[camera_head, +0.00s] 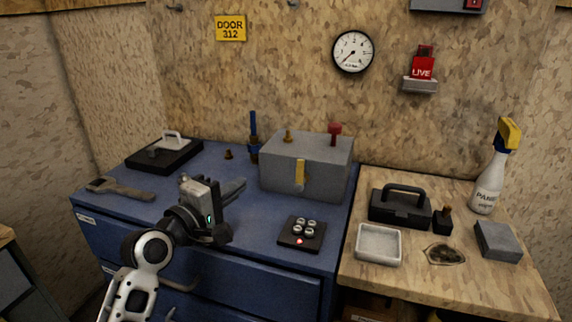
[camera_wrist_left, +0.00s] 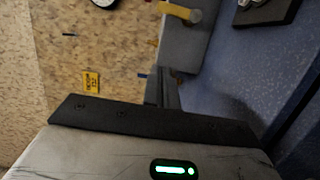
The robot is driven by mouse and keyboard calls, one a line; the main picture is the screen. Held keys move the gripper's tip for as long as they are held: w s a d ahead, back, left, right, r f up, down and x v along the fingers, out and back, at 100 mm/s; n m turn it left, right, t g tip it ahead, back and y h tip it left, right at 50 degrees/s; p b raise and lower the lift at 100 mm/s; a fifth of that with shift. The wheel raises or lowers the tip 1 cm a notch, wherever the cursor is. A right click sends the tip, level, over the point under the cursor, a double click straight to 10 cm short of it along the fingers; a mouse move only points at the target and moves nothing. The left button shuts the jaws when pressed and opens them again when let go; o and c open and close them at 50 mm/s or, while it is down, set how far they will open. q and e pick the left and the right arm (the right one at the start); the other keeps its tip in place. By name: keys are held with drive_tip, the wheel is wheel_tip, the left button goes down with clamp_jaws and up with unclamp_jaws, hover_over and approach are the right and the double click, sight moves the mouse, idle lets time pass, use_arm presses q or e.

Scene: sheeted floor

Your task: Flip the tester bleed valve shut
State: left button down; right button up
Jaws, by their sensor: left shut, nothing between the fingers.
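The tester is a grey box (camera_head: 290,178) at the back right of the blue bench. A yellow lever (camera_head: 300,173), which looks like the bleed valve, stands upright against its front face. In the left wrist view, which is turned sideways, the lever (camera_wrist_left: 178,11) and grey box (camera_wrist_left: 184,48) show at the top. My left gripper (camera_head: 236,186) is shut and empty, left of the box and apart from the lever. Its fingers also show in the left wrist view (camera_wrist_left: 162,90). My right gripper is not in view.
A black pad with several silver buttons (camera_head: 301,234) lies before the box. A blue post (camera_head: 253,135) stands at its left, and red (camera_head: 334,131) and brass fittings rise from its top. A wrench (camera_head: 120,189) and black case (camera_head: 164,153) lie left. A wooden table (camera_head: 410,285) adjoins right.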

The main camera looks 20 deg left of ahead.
sight(302, 172)
use_arm(q)
drive_tip(key=w+d+p, duration=0.1)
drive_tip(key=w+d, duration=0.5)
drive_tip(key=w, duration=0.3)
drive_tip(key=shift+w+d+f+p, duration=0.2)
drive_tip(key=shift+d+p, duration=0.15)
drive_tip(key=shift+d, duration=0.05)
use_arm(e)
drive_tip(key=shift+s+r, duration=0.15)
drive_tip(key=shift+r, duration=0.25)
